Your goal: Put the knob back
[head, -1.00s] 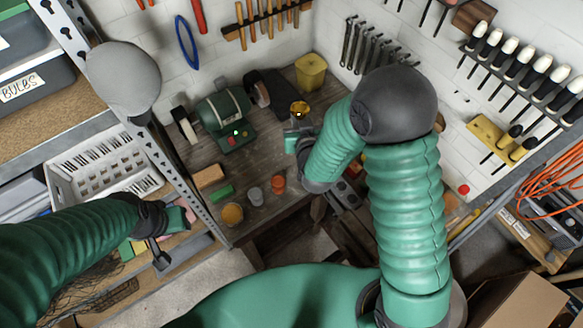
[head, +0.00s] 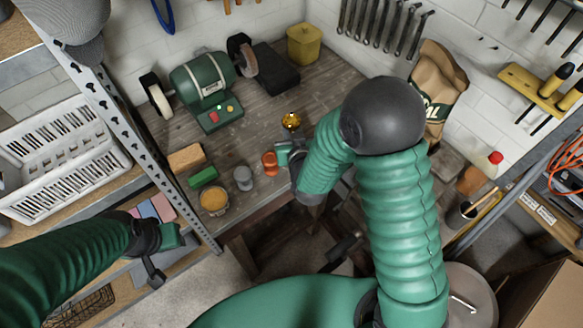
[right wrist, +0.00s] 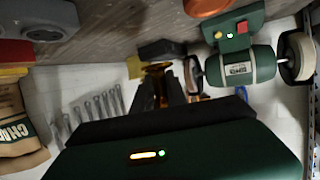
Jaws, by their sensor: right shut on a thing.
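A shiny amber-gold knob (head: 291,121) shows at the tip of my right gripper (head: 290,132), over the wooden workbench (head: 262,105). In the right wrist view the knob (right wrist: 158,68) sits between the dark fingers of my right gripper (right wrist: 159,80), which is shut on it. The knob's lower part is hidden by the fingers. My left gripper (head: 156,262) hangs at lower left, away from the bench, by the shelf rack; its jaw opening is unclear. My right arm hides part of the bench, and I cannot make out where the knob belongs.
A green bench grinder (head: 203,85) and yellow tin (head: 304,43) stand at the back. An orange cup (head: 270,163), grey cup (head: 243,178), green block (head: 203,177) and amber-filled tub (head: 214,200) line the front edge. A metal rack post (head: 150,150) stands left. A paper bag (head: 437,88) leans right.

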